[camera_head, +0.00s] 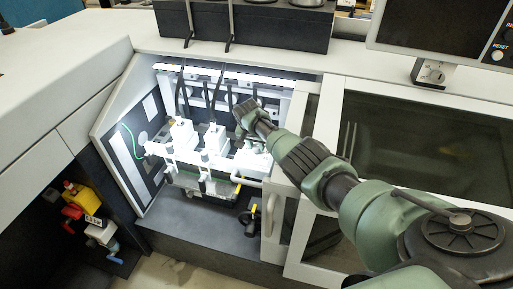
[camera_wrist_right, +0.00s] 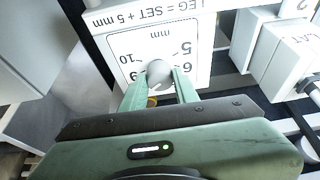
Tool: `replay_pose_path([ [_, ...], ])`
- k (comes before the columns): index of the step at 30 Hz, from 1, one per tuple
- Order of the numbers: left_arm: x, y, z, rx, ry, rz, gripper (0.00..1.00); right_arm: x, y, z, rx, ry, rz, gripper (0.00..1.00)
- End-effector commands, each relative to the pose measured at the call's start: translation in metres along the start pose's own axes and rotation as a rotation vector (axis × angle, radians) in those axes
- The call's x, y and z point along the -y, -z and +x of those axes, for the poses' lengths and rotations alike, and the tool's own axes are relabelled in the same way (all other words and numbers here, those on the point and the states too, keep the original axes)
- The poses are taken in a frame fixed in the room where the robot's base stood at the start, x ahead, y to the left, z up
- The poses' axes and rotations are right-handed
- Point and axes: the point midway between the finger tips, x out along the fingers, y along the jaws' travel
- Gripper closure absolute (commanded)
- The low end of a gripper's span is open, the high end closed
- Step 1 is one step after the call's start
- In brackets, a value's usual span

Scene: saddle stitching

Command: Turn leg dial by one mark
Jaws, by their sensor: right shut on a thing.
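The leg dial's white plate (camera_wrist_right: 199,50) fills the top middle of the right wrist view, with the label "LEG = SET + 5 mm" and black numbers. A grey rounded knob (camera_wrist_right: 158,72) stands out from the plate. My right gripper (camera_wrist_right: 160,85) is shut on this knob, with one green finger on each side of it. The gripper covers the lower part of the scale. In the head view my right gripper (camera_head: 247,113) reaches into the lit machine bay, and the dial is hard to make out there. My left gripper is not in view.
White stitching heads (camera_head: 184,135) stand in the bay left of my right arm. A second white block marked "LAT" (camera_wrist_right: 296,45) is close to the right of the dial. A yellow-tipped lever (camera_head: 237,179) is below. A glass door (camera_head: 425,145) is at right.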

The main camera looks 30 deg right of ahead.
Motion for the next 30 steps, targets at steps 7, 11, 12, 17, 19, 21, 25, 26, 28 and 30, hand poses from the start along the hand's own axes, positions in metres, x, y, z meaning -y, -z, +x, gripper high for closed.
replay_pose_path([
  [7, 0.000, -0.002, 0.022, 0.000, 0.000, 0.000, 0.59, 0.002, 0.000, 0.002, -0.003, -0.055, 0.141, 1.00],
  [11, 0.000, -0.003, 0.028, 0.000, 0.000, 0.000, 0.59, 0.002, 0.000, 0.002, -0.002, -0.076, 0.187, 1.00],
  [12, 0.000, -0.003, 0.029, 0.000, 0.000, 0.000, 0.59, 0.002, 0.001, 0.001, -0.003, -0.080, 0.198, 1.00],
  [17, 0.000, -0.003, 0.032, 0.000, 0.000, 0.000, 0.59, 0.002, 0.001, 0.000, -0.003, -0.091, 0.224, 1.00],
  [19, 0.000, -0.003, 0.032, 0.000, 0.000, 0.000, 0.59, 0.002, 0.001, 0.000, -0.003, -0.094, 0.229, 1.00],
  [21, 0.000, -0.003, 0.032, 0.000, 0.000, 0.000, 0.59, 0.002, 0.002, 0.000, -0.003, -0.095, 0.232, 1.00],
  [25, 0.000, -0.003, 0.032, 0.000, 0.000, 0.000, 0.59, 0.002, 0.002, -0.001, -0.003, -0.095, 0.232, 1.00],
  [26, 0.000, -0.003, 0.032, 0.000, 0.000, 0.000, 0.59, 0.002, 0.002, -0.001, -0.003, -0.095, 0.232, 1.00],
  [28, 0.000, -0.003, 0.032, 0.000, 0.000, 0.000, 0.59, 0.002, 0.002, -0.001, -0.003, -0.095, 0.231, 1.00],
  [30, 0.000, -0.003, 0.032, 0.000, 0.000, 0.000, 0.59, 0.002, 0.002, -0.001, -0.003, -0.095, 0.231, 0.67],
])
